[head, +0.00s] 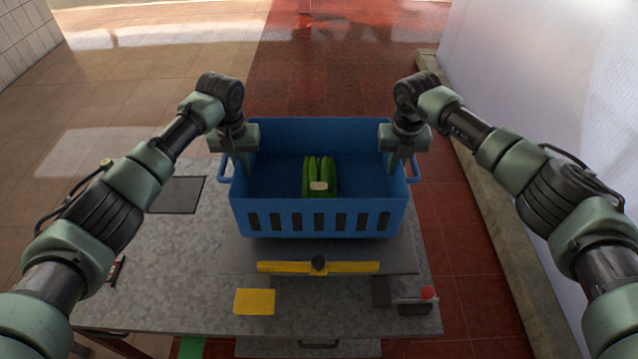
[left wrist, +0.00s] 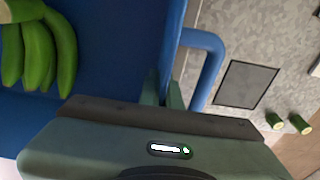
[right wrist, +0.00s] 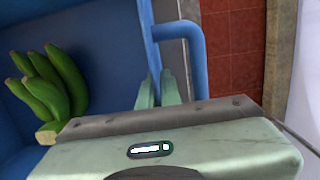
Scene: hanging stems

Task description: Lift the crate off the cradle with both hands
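The blue crate (head: 315,190) with slotted front and side handles holds a bunch of green bananas (head: 318,176). It sits over a grey platform (head: 240,258), which I take for the cradle; the crate hides most of it, and I see no clear gap between them. My left gripper (head: 240,162) straddles the crate's left wall, one finger inside and one outside; in the left wrist view its fingers (left wrist: 163,90) are close together on the wall. My right gripper (head: 402,162) straddles the right wall the same way, its fingers (right wrist: 158,90) close against it. The crate looks level.
A yellow bar (head: 345,267) with a dark knob lies in front of the crate. A dark square (head: 176,194) is at left. A low curb and pale wall stand at right.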

